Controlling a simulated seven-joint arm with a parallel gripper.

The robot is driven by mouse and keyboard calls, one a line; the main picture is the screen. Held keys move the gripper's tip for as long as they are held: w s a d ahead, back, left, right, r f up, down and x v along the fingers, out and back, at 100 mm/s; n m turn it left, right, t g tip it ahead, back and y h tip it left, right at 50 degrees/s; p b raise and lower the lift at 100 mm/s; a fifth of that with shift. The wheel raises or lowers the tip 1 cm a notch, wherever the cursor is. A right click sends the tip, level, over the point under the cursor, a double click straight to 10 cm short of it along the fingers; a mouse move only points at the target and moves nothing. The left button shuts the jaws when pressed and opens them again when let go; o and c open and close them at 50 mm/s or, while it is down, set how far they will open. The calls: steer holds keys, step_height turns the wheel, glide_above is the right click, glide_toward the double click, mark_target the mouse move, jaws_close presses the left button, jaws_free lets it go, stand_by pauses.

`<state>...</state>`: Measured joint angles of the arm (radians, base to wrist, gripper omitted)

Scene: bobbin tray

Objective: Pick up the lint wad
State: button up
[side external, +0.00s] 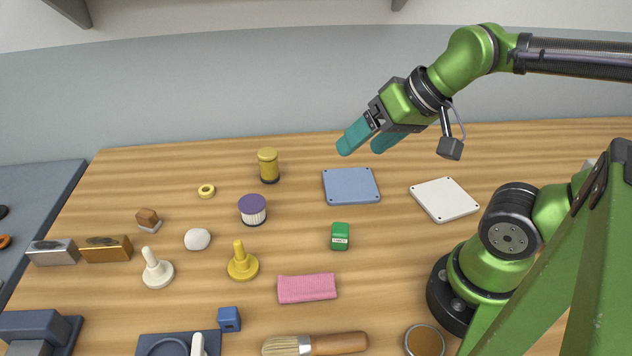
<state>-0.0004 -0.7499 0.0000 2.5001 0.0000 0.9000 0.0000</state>
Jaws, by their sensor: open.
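The lint wad looks to be the small, rounded white lump (197,239) on the left part of the wooden table. It lies between a white peg-like piece and a purple-topped spool, touching neither. My gripper (364,145) is high above the back of the table, up and to the right of the wad and far from it. Its two teal fingers are apart, with nothing seen between them.
Near the wad stand the white piece (157,270), a yellow one (242,262), the purple-topped spool (252,210) and a brown-and-grey block (148,220). A yellow ring (206,191) lies behind it. Blue (351,186) and white (444,199) square plates lie to the right.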

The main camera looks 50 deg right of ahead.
steer(key=n+g, duration=0.5)
steer(key=n, duration=0.8)
glide_above(197, 232)
steer(key=s+d, duration=0.1)
steer(key=s, duration=0.1)
step_height(197, 232, down, 19)
steer(key=shift+d+r, duration=0.15)
steer(key=shift+r, duration=0.05)
steer(key=shift+w+x, duration=0.2)
steer(key=shift+x, duration=1.15)
steer(key=shift+w+x, duration=0.25)
steer(key=shift+x, duration=1.05)
steer(key=shift+r, duration=0.1)
steer(key=shift+c, duration=0.4)
steer(key=c, duration=1)
